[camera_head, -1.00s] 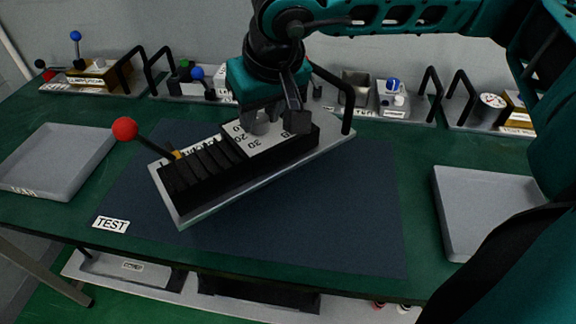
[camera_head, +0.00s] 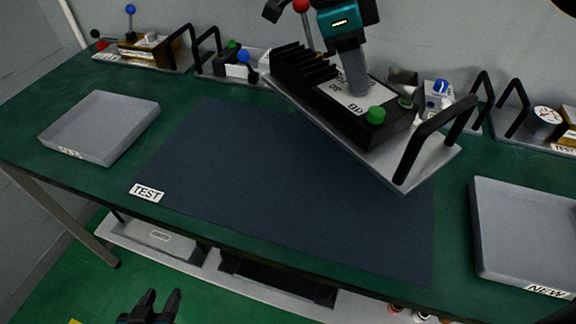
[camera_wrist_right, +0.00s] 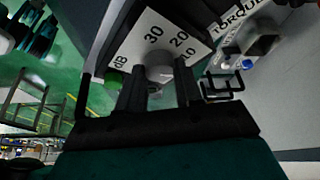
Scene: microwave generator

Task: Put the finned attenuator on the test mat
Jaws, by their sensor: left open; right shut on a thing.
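In the right wrist view, the fingers (camera_wrist_right: 152,88) close around the grey knob (camera_wrist_right: 160,73) beside the 30, 20 and 10 marks. The dark blue mat is bare and labelled TEST. My left gripper (camera_head: 150,305) is open and empty at the bottom left, off the table.
A grey tray (camera_head: 100,128) stands at the left, and another tray (camera_head: 520,235), labelled NEW, at the right. Several devices with black handles line the back edge, such as a gold one (camera_head: 150,50) and a gauge unit (camera_head: 545,120). A shelf (camera_head: 215,262) is below.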

